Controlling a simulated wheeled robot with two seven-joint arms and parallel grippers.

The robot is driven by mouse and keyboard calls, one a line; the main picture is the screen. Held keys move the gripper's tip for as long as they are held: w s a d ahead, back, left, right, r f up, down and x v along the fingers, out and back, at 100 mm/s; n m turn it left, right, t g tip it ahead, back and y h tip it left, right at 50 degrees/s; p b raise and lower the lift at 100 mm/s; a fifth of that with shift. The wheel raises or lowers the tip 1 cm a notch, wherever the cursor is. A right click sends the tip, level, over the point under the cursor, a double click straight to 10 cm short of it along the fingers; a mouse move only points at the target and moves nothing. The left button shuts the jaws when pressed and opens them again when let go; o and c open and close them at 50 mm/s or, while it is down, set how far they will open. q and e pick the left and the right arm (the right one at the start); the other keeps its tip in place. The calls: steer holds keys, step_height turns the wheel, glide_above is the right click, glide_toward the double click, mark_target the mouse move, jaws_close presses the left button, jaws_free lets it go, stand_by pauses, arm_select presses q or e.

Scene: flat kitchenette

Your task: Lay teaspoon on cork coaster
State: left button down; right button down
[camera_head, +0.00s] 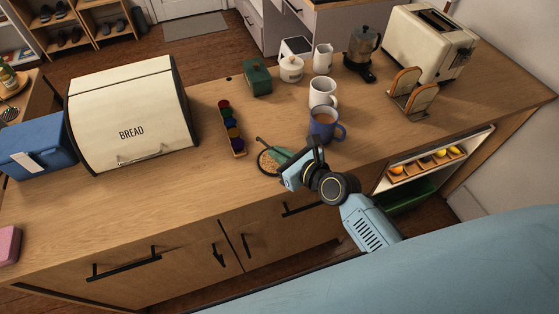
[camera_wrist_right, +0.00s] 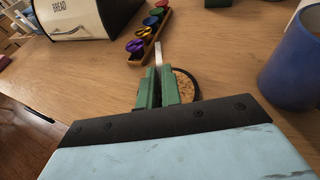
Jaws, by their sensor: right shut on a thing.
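The cork coaster (camera_head: 267,165), round with a dark rim, lies on the wooden counter near its front edge. In the right wrist view part of the coaster (camera_wrist_right: 184,86) shows beside and behind my green fingers. My right gripper (camera_head: 279,156) is over the coaster, its fingers covering part of it. In the wrist view the right gripper (camera_wrist_right: 158,76) is shut on the teaspoon (camera_wrist_right: 158,54), whose thin silvery end sticks out past the fingertips. The rest of the spoon is hidden between the fingers. I cannot tell whether the spoon touches the coaster. My left gripper is not in view.
A blue mug (camera_head: 324,125) stands close right of my gripper, with a white mug (camera_head: 322,94) behind it. A wooden rack of colored capsules (camera_head: 232,128) lies behind left. A bread box (camera_head: 130,115) stands farther left.

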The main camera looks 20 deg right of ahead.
steer(key=shift+f+b, duration=0.3)
steer(key=shift+f, duration=0.9)
steer(key=shift+f, duration=0.1)
steer(key=shift+f, duration=0.15)
steer(key=c, duration=1.6)
jaws_free()
